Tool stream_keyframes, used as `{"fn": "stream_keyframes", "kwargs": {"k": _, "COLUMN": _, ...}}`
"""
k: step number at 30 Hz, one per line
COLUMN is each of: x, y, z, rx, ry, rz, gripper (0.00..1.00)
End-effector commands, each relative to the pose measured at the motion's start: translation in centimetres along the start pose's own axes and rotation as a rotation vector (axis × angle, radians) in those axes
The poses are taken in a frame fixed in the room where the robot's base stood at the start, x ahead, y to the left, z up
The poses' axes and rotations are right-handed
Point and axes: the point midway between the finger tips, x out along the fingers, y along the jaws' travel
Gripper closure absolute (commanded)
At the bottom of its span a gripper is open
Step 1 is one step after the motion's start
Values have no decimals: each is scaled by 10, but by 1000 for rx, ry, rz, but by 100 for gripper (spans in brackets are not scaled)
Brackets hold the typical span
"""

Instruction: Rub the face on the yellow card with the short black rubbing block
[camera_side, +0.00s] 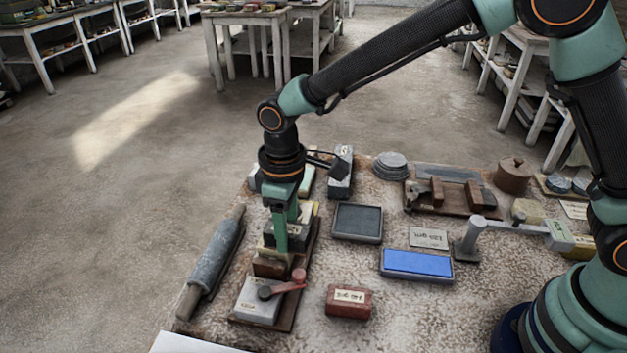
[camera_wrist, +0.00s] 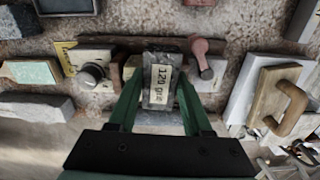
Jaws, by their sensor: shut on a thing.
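My gripper (camera_wrist: 160,82) is shut on a dark grey speckled block (camera_wrist: 152,92) with a cream label reading "120 grit"; one green finger is on each side. In the side view my gripper (camera_side: 281,249) points down over a long brown board; the held block is hard to make out there. A yellow card (camera_wrist: 62,46) shows only as a corner, left of the held block in the wrist view. A pale block (camera_wrist: 88,57) with a dark knob (camera_wrist: 92,73) stands beside or on it and hides most of it. I cannot tell whether the held block touches anything below.
A red lever (camera_side: 290,285) sits at the board's near end. A dark roller (camera_side: 213,260) lies left of the board. To the right are a red block (camera_side: 349,302), a blue stone (camera_side: 417,263) and a dark tray (camera_side: 358,222). Bare table lies between them.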

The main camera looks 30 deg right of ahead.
Motion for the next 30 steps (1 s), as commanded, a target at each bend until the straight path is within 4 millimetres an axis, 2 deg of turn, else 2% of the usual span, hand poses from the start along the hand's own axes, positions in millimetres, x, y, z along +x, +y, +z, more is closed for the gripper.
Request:
{"fn": "stream_keyframes", "kwargs": {"k": 3, "x": 1, "y": 0, "z": 8, "rx": 0, "ry": -5, "rz": -1, "gripper": 100}}
{"fn": "stream_keyframes", "kwargs": {"k": 8, "x": 2, "y": 0, "z": 10, "rx": 0, "ry": -6, "rz": -1, "gripper": 100}}
{"fn": "stream_keyframes", "kwargs": {"k": 30, "x": -1, "y": 0, "z": -29, "rx": 0, "ry": -2, "rz": 0, "gripper": 100}}
